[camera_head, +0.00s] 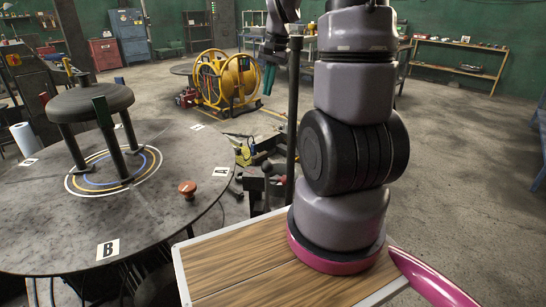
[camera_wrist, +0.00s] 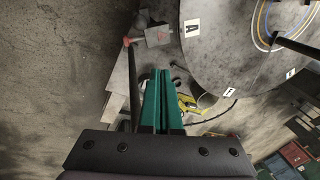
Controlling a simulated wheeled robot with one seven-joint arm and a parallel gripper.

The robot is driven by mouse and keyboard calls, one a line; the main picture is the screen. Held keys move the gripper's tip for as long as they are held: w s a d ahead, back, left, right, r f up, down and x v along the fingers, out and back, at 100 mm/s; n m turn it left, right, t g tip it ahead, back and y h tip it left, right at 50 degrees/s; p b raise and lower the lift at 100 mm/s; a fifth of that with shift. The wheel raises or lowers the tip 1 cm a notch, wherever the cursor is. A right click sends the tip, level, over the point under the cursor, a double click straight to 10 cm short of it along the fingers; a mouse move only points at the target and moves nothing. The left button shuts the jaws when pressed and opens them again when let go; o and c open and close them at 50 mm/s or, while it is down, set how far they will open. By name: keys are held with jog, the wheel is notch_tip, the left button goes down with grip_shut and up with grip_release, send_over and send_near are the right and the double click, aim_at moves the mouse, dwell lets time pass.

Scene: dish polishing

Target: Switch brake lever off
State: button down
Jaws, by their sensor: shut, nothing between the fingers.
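A tall black lever-like pole (camera_head: 293,120) stands upright near the middle of the head view, and I take it for the brake lever. In the wrist view the black rod (camera_wrist: 133,85) runs from a red part (camera_wrist: 128,41) at a grey block up beside my fingers. My gripper (camera_head: 268,80), with green fingers, hangs just left of the pole's upper part in the head view. In the wrist view my gripper (camera_wrist: 160,72) is shut and empty, pointing down, with the rod close to its left. I cannot tell whether they touch. My gripper's body hides the rod's near end.
A round grey table (camera_head: 60,235) with letter cards and a black stool-like stand (camera_head: 90,102) is at left. An orange-red knob (camera_head: 187,188) sits on its right side. A yellow hose reel (camera_head: 238,78) stands behind. Open concrete floor (camera_head: 455,160) lies at right.

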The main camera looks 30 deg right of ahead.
jog(key=w+d+f+m+g, duration=0.1)
jog(key=d+f, duration=0.2)
jog(key=f, duration=0.4)
jog(key=w+d+f+m+g, duration=0.1)
jog(key=d+f, duration=0.2)
jog(key=f, duration=0.5)
jog(key=shift+w+d, duration=0.3)
jog(key=shift+w, duration=0.05)
jog(key=s+a+f, duration=0.2)
jog(key=a+f, duration=0.2)
jog(key=f, duration=0.6)
jog(key=shift+a+f, duration=0.3)
jog(key=shift+a, duration=0.05)
